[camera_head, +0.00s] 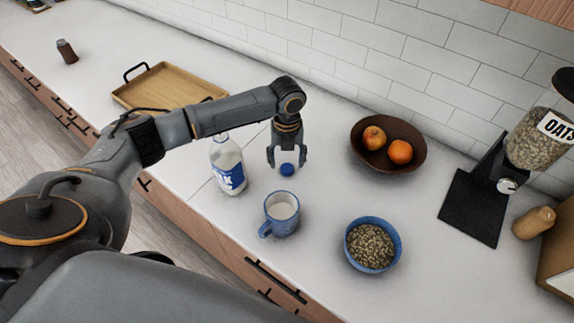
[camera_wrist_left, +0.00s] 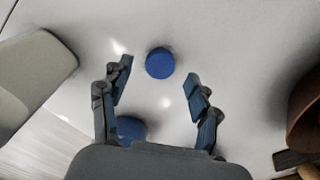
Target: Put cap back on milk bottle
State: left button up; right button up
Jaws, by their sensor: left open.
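The small round blue cap (camera_head: 287,169) lies on the white counter, right of the milk bottle. My left gripper (camera_head: 287,162) points down over it with its fingers apart. In the left wrist view the cap (camera_wrist_left: 159,63) shows between and just beyond the two fingertips (camera_wrist_left: 160,72), with a gap on each side. The milk bottle (camera_head: 228,168), white with a blue label, stands upright left of the gripper; its top is partly covered by my left arm. A pale part of it shows at the left of the wrist view (camera_wrist_left: 35,75). My right gripper is not in view.
A blue mug with milk (camera_head: 268,222) stands in front of the gripper. A blue bowl of oats (camera_head: 398,247) is at front right. A brown fruit bowl (camera_head: 362,160) is behind right. A wooden tray (camera_head: 165,86) lies back left. The oats dispenser (camera_head: 540,140) stands far right.

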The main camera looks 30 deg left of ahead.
pick_arm(q)
jog(key=shift+f, duration=1.2)
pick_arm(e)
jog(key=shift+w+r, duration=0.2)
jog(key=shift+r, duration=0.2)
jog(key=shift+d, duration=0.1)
pick_arm(q)
jog(key=c, duration=0.8)
jog(key=shift+c, duration=0.2)
jog(key=shift+r, duration=0.1)
jog(key=shift+r+b, duration=0.45)
jog(key=shift+r, duration=0.05)
jog(key=s+d+r+b, duration=0.4)
jog(key=s+r, duration=0.8)
jog(key=s, duration=0.1)
jog(key=shift+s, duration=0.25)
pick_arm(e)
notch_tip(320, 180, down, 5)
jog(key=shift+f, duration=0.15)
